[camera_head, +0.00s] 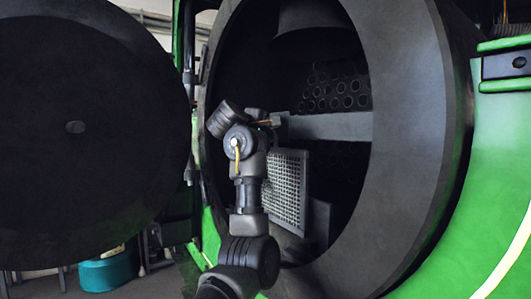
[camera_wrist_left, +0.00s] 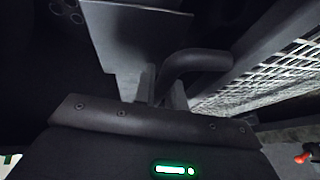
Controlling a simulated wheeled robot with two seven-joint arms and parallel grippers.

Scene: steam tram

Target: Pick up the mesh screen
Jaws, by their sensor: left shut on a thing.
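The mesh screen (camera_head: 287,187) is a pale grid panel in a dark frame, standing roughly upright inside the round opening of the tram's front. It also shows along the right side of the left wrist view (camera_wrist_left: 262,82), slanting close to the gripper. A dark curved handle (camera_wrist_left: 205,60) sits beside the mesh. My left gripper (camera_wrist_left: 165,88) is shut on this handle, with the fingers on either side of its end. In the head view my left arm stands in front of the screen's left edge and hides the fingertips. My right gripper is in neither view.
A thick dark ring (camera_head: 415,130) surrounds the opening. The round door (camera_head: 90,130) hangs open at left. Inside, a grey ledge (camera_head: 330,126) crosses above the screen, with several tube ends (camera_head: 338,88) behind. A teal drum (camera_head: 107,272) stands low at left.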

